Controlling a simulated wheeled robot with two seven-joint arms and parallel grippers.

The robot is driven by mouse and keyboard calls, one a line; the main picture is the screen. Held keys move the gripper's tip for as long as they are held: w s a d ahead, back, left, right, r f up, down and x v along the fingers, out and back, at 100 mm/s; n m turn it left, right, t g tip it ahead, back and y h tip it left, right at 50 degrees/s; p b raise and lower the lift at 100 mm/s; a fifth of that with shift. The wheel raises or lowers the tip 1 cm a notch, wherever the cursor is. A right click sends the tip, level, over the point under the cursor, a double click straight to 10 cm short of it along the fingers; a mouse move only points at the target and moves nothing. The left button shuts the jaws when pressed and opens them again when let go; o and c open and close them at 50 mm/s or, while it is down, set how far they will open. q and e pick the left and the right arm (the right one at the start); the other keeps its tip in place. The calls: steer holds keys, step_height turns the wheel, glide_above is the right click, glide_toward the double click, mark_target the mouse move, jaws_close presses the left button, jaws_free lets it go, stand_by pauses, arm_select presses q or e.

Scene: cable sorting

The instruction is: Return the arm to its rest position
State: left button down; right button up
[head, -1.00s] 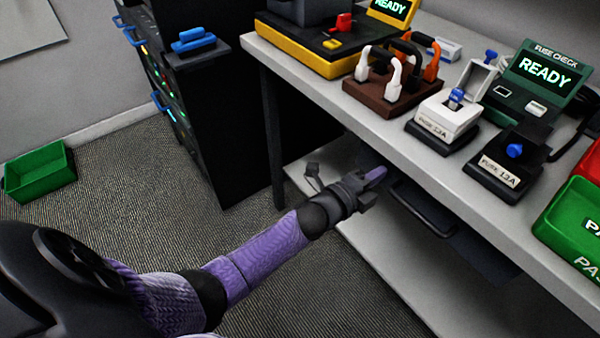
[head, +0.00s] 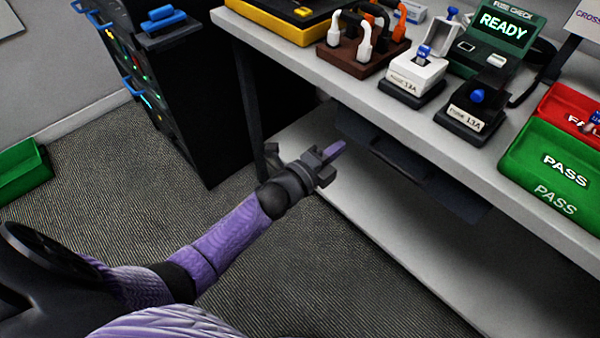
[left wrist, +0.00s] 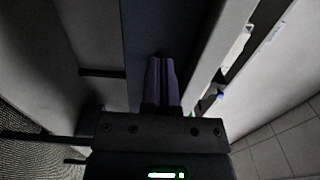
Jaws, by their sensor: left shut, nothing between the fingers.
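My left gripper (head: 336,150) is at the end of my purple left arm, which reaches in from the left below the bench edge. It is shut and empty, its purple fingers together. In the left wrist view the closed fingers (left wrist: 161,82) point toward a dark panel under the bench. In the head view the gripper is in front of the bench's underside, over the lower shelf (head: 345,205). I cannot tell how far it is from the drawer handle (head: 398,160). My right gripper is not in view.
The bench (head: 440,133) holds a brown cable rack (head: 358,55), white and black fuse holders, a fuse check unit (head: 503,28) reading READY, a green PASS bin (head: 560,170) and a red bin (head: 570,110). A black cabinet (head: 195,110) stands left. Open floor lies between.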

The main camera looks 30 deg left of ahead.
arm_select(q)
steer(key=p+v, duration=0.2)
steer(key=v, duration=0.5)
steer(key=s+a+f+n+g+y+p, duration=0.2)
steer(key=s+f+n+g+y, duration=0.15)
steer(key=s+f+n, duration=0.45)
steer(key=s+a+f+n+g+y+p, duration=0.1)
steer(key=s+a+f+n+g+y, duration=0.3)
steer(key=s+f, duration=0.6)
steer(key=s+f+n+g, duration=0.2)
steer(key=s+g, duration=0.1)
steer(key=s, duration=0.5)
steer(key=s+d+f+n+g+p, duration=0.1)
steer(key=s+g, duration=0.3)
steer(key=s, duration=0.4)
steer(key=s+f+n+g+h, duration=0.1)
steer(key=s+f+n+g, duration=0.2)
steer(key=s, duration=0.5)
steer(key=shift+s+d+f+n+p, duration=0.25)
steer(key=shift+s+f+n+p, duration=0.15)
steer(key=shift+n, duration=0.1)
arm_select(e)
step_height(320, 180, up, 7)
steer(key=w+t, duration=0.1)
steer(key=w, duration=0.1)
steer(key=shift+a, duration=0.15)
arm_select(q)
steer(key=shift+w, duration=0.1)
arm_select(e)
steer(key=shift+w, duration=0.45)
